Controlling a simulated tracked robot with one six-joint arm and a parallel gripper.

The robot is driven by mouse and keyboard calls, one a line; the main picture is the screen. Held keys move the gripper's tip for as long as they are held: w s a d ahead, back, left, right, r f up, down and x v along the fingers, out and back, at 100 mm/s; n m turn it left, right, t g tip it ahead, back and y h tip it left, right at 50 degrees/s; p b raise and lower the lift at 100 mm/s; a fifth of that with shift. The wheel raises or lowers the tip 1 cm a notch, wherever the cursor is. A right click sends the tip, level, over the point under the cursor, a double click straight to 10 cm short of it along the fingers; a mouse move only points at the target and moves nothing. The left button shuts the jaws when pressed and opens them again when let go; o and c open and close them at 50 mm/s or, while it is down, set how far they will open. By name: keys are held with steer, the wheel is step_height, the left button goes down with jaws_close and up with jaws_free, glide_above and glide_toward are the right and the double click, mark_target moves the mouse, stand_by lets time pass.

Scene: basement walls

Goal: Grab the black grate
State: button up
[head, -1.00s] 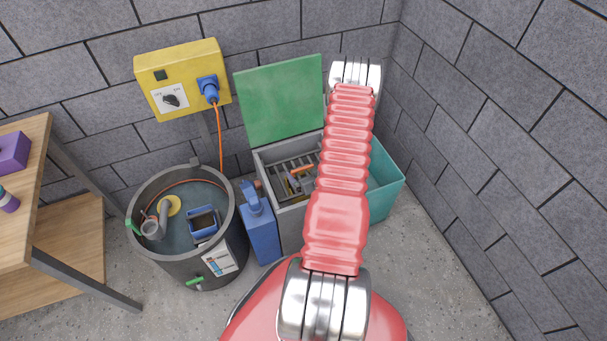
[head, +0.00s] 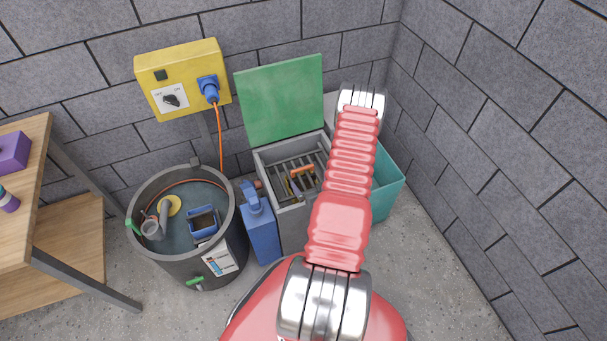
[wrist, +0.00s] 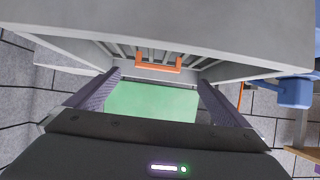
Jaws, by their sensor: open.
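The black grate (head: 284,172) is a set of dark parallel bars with an orange handle (head: 302,170). It lies inside the grey box (head: 291,222), whose green lid (head: 280,100) stands open. In the wrist view the bars (wrist: 143,53) and the orange handle (wrist: 160,68) show past the box's grey wall (wrist: 160,22). My gripper (wrist: 158,98) is open and empty, its two dark fingers apart, with the green lid (wrist: 150,103) visible between them. The handle appears beyond the fingers, not between them. In the head view my gripper is not clearly visible.
A round dark tub (head: 232,262) of water and a blue canister (head: 261,235) stand left of the box. A teal bin (head: 386,190) stands at its right. A wooden shelf (head: 70,225) is at the far left.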

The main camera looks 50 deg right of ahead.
mark_target(303, 169)
steer(key=x, duration=0.6)
steer(key=shift+r, duration=0.1)
steer(key=shift+d+r+x, duration=0.1)
steer(key=shift+d+x, duration=0.05)
steer(key=shift+x, duration=1.15)
steer(key=shift+d+r+x, duration=0.15)
steer(key=shift+x, duration=1.2)
steer(key=shift+c, duration=0.4)
steer(key=c, duration=1.3)
steer(key=shift+r, duration=0.15)
steer(key=shift+r, duration=4.95)
